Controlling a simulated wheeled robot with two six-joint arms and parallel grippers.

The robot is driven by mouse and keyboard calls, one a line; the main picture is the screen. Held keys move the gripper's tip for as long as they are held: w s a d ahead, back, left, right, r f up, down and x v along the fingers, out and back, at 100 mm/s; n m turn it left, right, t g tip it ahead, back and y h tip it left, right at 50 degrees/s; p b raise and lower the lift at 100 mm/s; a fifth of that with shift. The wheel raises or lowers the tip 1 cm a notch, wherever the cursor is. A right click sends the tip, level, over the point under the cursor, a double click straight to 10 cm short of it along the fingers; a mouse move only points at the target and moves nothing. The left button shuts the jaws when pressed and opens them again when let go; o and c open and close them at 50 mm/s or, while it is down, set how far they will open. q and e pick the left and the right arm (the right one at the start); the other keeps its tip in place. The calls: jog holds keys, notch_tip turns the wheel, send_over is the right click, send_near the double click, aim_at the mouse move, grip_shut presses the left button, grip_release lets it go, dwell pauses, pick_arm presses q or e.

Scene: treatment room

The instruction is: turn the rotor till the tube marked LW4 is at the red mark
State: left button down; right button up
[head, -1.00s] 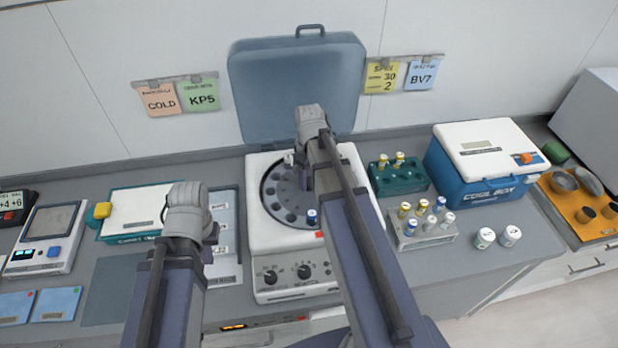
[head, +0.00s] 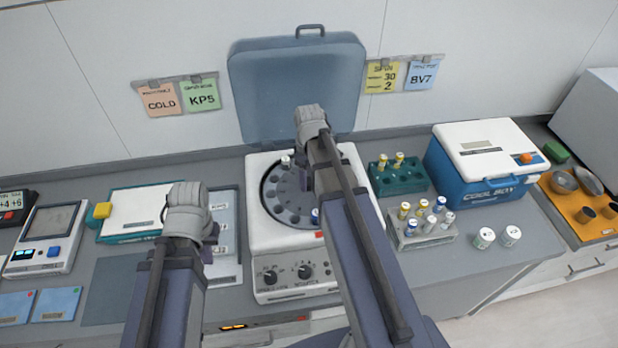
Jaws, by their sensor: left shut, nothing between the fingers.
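The centrifuge (head: 262,228) stands open mid-bench with its dark rotor (head: 277,205) exposed. A white-capped tube (head: 285,161) sits at the rotor's back and a blue-capped tube (head: 315,216) at its front right, close to the red mark (head: 319,234) on the rim. The tubes' markings are too small to read. My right gripper (head: 310,118) is over the rotor's right side; its fingers are hidden behind the wrist and arm, which cover part of the rotor. My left gripper (head: 187,205) is shut and empty, left of the centrifuge and apart from it.
The blue lid (head: 297,85) stands raised behind the rotor. To the right are a green rack (head: 400,180), a grey rack (head: 425,236) with several vials, two white jars and a cool box (head: 485,165). To the left are a white-lidded box (head: 140,212) and a meter (head: 48,240).

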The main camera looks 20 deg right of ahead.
jog(key=o, duration=0.4)
jog(key=shift+r, duration=0.15)
notch_tip(320, 180, up, 8)
jog(key=p, duration=0.8)
jog(key=shift+f, duration=0.2)
jog(key=shift+f, duration=0.1)
jog(key=shift+a, duration=0.1)
